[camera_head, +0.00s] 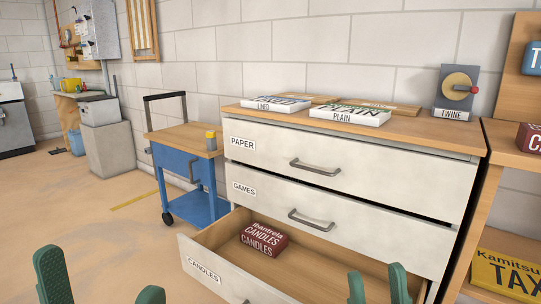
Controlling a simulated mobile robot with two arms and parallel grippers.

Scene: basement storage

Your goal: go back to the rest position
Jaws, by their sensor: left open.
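My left gripper (101,284) shows at the bottom left as two green fingertips set wide apart, with floor visible between them. My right gripper (378,285) shows at the bottom right of centre as two green fingertips with a narrower gap and nothing seen between them. Both are in front of the drawer cabinet, and the rest of both grippers is below the picture. The bottom drawer, labelled CANDLES (204,272), is pulled open. A dark red candles box (263,240) lies inside it, apart from both grippers.
The PAPER drawer (270,150) and GAMES drawer (265,192) are above the open one. Paper packs (350,115) and a twine holder (457,90) are on the cabinet top. A blue cart (185,170) stands to its left. Shelving (510,145) stands right. Floor at left is clear.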

